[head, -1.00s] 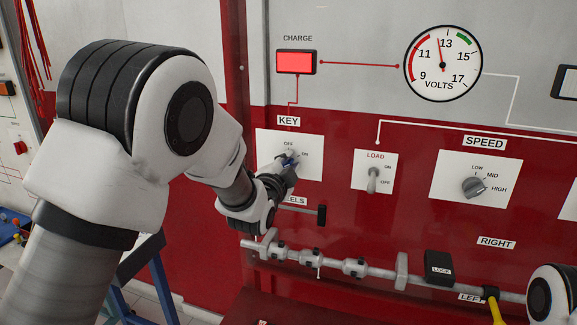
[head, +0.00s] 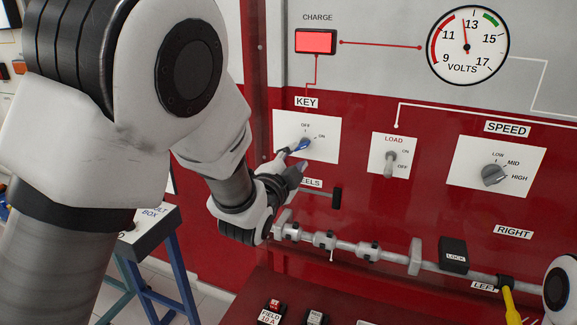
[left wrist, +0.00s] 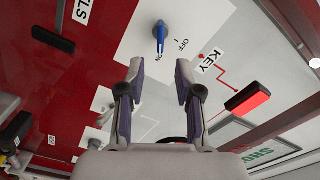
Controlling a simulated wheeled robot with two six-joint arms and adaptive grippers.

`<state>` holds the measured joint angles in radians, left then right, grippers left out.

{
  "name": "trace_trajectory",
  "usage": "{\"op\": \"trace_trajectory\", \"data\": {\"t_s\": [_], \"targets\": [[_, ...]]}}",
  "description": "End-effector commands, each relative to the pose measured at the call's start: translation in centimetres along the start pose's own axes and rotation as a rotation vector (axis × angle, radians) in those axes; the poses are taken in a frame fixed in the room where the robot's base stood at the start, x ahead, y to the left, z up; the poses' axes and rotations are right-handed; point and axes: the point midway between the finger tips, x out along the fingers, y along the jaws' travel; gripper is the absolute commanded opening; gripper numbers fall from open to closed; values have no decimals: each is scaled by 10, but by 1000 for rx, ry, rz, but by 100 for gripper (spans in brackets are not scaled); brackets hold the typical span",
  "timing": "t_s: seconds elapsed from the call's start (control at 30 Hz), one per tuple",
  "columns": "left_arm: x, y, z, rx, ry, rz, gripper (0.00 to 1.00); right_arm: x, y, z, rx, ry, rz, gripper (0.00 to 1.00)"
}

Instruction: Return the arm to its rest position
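The blue key (head: 302,145) sits in its white KEY plate (head: 328,152) on the red panel. In the left wrist view, the key (left wrist: 160,36) has its handle pointing toward the ON mark. My left gripper (head: 293,160) is just in front of and below the key in the head view. The left wrist view shows this gripper (left wrist: 160,75) open, with nothing between its fingers and a gap to the key. A white joint of my right arm shows at the right edge of the head view; the right gripper is out of view.
The CHARGE lamp (head: 316,41) glows red beside the volts dial (head: 467,45). The LOAD switch (head: 391,163) and SPEED knob (head: 494,175) lie to the right. A metal bar (head: 395,259), black LOCK block (head: 453,255) and yellow handle (head: 511,303) run below. A blue-legged stand (head: 150,235) is at left.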

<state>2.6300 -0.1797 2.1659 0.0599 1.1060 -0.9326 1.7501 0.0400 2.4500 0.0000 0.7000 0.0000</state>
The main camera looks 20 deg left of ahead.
Motion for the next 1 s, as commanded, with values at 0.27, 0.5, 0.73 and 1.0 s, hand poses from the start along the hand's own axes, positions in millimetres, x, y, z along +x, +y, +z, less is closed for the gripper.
{"op": "trace_trajectory", "data": {"t_s": [0.27, 0.5, 0.73, 1.0], "targets": [[-42, 0, 0, 1, 0, 0, 34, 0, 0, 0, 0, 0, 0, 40], [-42, 0, 0, 0, 0, 0, 34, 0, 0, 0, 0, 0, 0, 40], [-42, 6, 4, 0, -6, 11, 34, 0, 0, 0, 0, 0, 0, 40], [-60, 147, 101, -61, -197, 278, 34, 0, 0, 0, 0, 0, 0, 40]]}}
